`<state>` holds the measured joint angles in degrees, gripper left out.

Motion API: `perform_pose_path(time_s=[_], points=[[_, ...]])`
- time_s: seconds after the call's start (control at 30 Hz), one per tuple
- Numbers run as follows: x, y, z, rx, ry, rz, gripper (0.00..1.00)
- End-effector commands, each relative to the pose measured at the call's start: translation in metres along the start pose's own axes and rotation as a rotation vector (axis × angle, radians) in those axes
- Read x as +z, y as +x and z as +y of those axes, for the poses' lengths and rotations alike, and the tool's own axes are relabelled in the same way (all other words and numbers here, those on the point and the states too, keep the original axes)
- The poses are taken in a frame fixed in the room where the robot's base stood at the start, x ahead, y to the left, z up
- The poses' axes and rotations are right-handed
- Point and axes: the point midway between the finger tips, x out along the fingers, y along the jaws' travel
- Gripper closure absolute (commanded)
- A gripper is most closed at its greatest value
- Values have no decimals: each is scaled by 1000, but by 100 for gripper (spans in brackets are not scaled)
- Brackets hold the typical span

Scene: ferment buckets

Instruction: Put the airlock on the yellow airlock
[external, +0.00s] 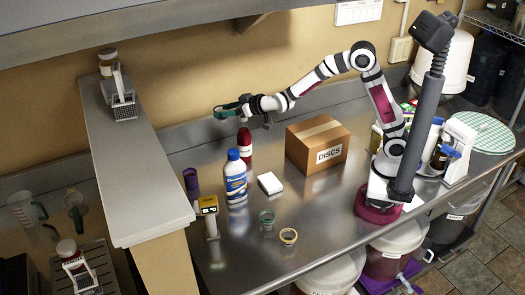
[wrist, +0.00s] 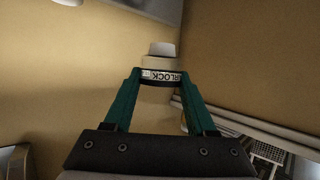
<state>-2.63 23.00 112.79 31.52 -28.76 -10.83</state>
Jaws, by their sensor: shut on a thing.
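My gripper (external: 226,110) is raised high over the back left of the steel table, its teal fingers pointing left. In the wrist view, my gripper (wrist: 158,80) is shut on a pale cream airlock (wrist: 159,63) with a white cap and a label reading partly "RLOCK". The airlock is hard to make out in the external view. A small yellow ring-shaped piece (external: 288,237) lies on the table near the front edge. I cannot tell whether it is the yellow airlock. A small green-rimmed cup (external: 267,217) stands to its left.
A red bottle (external: 245,141) stands below my gripper. A blue-capped white bottle (external: 236,180), a purple cylinder (external: 191,182), a yellow-topped device (external: 209,207) and a white box (external: 270,184) stand nearby. A "DISCS" carton (external: 310,157) is to the right. A raised shelf (external: 140,170) borders the left.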

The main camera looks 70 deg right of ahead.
Motion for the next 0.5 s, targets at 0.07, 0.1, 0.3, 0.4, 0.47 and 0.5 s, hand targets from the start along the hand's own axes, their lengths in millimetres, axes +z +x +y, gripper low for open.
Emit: perform_pose_path(time_s=[0.07, 0.1, 0.3, 0.4, 0.47, 0.5], points=[[-10, -35, 2, -31, -12, 5, 96], [-12, -52, 2, -47, -19, 4, 96], [-14, -109, 4, -129, -52, 2, 96], [-14, -118, 2, -169, -68, 1, 96], [-14, -120, 0, -195, -80, 0, 96], [-14, -122, -2, -216, -90, 0, 96]])
